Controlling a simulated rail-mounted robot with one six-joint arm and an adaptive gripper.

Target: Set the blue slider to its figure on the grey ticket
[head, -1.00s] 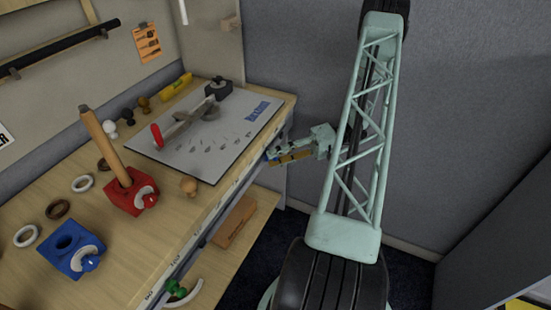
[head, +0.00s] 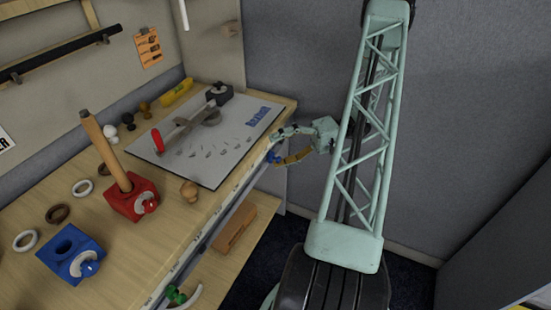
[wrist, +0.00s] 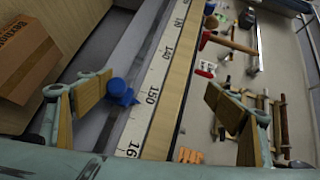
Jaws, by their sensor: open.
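The blue slider (wrist: 120,92) sits on the white ruler (wrist: 152,95) along the table's front edge, near the printed 150 in the wrist view. It also shows in the head view (head: 273,158), partly covered by my gripper. My gripper (wrist: 158,85) is open, its wooden-faced fingers spread wide, with the slider between them in the picture, closer to the left finger. Nothing is held, and I see no clear contact. In the head view my gripper (head: 275,148) is at the table's right front edge. I cannot make out a grey ticket.
A green slider (head: 178,295) is farther along the edge. A red block with a wooden rod (head: 135,196), a blue block (head: 70,255), rings and a white board (head: 205,150) are on the table. An orange card (head: 148,46) hangs behind.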

